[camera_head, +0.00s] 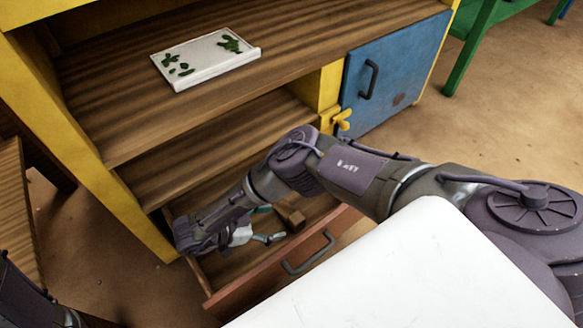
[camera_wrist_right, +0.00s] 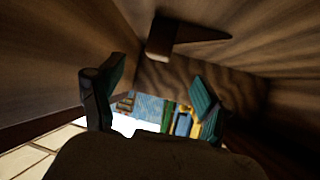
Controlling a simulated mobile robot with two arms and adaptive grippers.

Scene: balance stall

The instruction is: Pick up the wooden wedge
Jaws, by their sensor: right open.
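The wooden wedge (camera_head: 290,215) lies in the open drawer (camera_head: 262,281), near its right end in the head view. In the right wrist view the wedge (camera_wrist_right: 184,36) is a brown piece tapering to a point on the right, above and beyond the fingertips. My right gripper (camera_head: 266,224) reaches down into the drawer. Its teal-tipped fingers are spread with nothing between them, and the wedge is just beyond them. The right wrist view also shows both fingers of the gripper (camera_wrist_right: 160,90) apart. My left gripper is not in view; only a dark part of its arm shows.
A white tray (camera_head: 190,70) with green leaves lies on the wooden counter. A blue door (camera_head: 395,70) with a dark handle is to the right. The drawer walls stand close around my right gripper. A white surface (camera_head: 400,280) fills the lower right.

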